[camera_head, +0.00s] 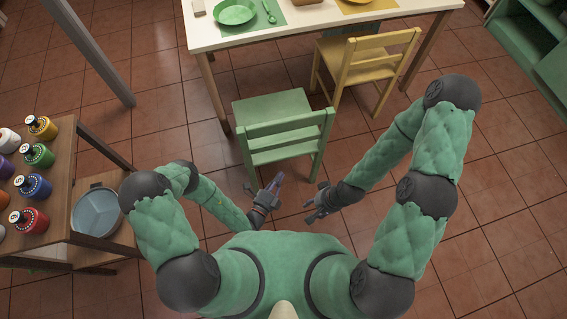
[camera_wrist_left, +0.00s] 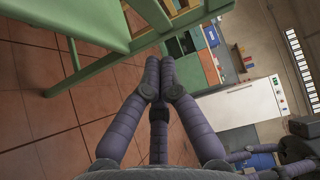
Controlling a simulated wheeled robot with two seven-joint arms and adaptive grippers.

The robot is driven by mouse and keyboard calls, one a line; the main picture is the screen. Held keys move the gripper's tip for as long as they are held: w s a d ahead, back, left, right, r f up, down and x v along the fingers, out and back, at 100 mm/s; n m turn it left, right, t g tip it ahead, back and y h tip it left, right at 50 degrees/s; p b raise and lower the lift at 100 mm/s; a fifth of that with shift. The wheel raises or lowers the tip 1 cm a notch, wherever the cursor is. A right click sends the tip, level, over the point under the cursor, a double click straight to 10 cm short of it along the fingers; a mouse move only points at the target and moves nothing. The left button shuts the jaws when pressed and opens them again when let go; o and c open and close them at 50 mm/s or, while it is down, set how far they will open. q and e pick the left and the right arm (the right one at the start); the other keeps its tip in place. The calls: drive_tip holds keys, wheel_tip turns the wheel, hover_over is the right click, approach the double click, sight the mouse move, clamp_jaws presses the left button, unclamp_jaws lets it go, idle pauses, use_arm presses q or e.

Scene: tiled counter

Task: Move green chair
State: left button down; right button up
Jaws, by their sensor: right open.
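The green chair (camera_head: 286,134) stands on the tiled floor in front of me, its slatted back towards me and its seat towards the table. In the left wrist view part of the green chair (camera_wrist_left: 75,28) fills the upper left. My left gripper (camera_head: 278,181) is below the chair back in the head view, near the rear legs. Its fingers come together at the tips (camera_wrist_left: 152,68) with nothing visible between them. My right gripper (camera_head: 312,201) is open and empty, just right of and lower than the left one. Neither gripper visibly holds the chair.
A white-topped table (camera_head: 310,20) with place settings stands beyond the chair. A yellow chair (camera_head: 370,65) is close on the right. A wooden shelf (camera_head: 62,190) with paint bottles and a pan (camera_head: 97,212) stands at the left. Floor is open at right and between shelf and chair.

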use_arm(q)
drive_tip(key=b, duration=0.2)
approach(292, 141)
drive_tip(key=w+d, duration=0.1)
drive_tip(key=d, duration=0.3)
drive_tip(key=shift+w+a+f+b, duration=0.1)
drive_tip(key=shift+w+a+b, duration=0.2)
drive_tip(key=shift+w, duration=0.4)
drive_tip(key=shift+w+a+b, duration=0.2)
drive_tip(key=shift+w+a, duration=0.05)
drive_tip(key=shift+w, duration=0.4)
drive_tip(key=shift+w+a+b, duration=0.25)
drive_tip(key=shift+w+a, duration=0.05)
drive_tip(key=shift+w, duration=0.4)
